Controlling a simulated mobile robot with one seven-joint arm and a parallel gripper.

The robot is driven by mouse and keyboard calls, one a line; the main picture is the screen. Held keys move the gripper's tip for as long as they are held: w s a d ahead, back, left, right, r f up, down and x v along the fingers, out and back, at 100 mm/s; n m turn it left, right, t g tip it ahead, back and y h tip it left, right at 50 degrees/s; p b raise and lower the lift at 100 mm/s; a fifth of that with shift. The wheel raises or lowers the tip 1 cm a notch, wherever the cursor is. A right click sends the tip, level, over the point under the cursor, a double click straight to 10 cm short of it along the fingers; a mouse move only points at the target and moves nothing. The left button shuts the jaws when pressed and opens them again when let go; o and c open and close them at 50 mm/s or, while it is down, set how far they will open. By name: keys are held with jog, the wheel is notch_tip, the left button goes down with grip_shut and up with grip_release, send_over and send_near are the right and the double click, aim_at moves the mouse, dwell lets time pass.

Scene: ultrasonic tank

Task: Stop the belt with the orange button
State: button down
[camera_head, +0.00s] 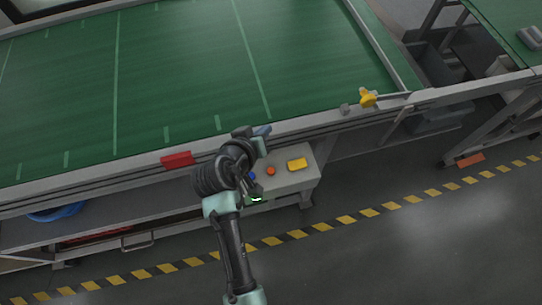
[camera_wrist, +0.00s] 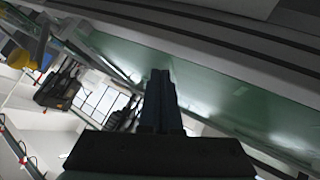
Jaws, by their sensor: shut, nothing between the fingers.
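The orange button (camera_head: 271,170) is a small round knob on top of a grey control box (camera_head: 290,183) fixed at the near side of the conveyor. The belt (camera_head: 150,75) is a wide green surface with pale cross lines. My gripper (camera_wrist: 160,76) is shut and empty in the wrist view, its dark fingers together. In the head view my arm's end is beside and above the left part of the box, close to the conveyor rail, apart from the orange button. The button is not recognisable in the wrist view.
A blue button (camera_head: 252,176), partly behind my arm, and a yellow piece (camera_head: 297,164) flank the orange button. A red block (camera_head: 177,160) and a yellow fitting (camera_head: 368,97) are on the rail. Open floor (camera_head: 400,245) lies in front, with striped tape.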

aim_at(271, 171)
jog(key=shift+n+g+h, duration=0.4)
jog(key=shift+g+h, duration=0.1)
jog(key=shift+g, duration=0.4)
jog(key=s+p, duration=0.1)
jog(key=s+d+p, duration=0.1)
jog(key=s+p, duration=0.3)
jog(key=shift+s+d+f, duration=0.1)
jog(key=shift+d+f, duration=0.05)
jog(key=shift+f, duration=0.1)
jog(key=shift+f, duration=0.1)
notch_tip(271, 171, down, 9)
jog(key=b, duration=0.8)
jog(key=shift+r, duration=0.2)
dwell(0.6)
jog(key=shift+f+b, duration=0.3)
jog(key=shift+f, duration=0.1)
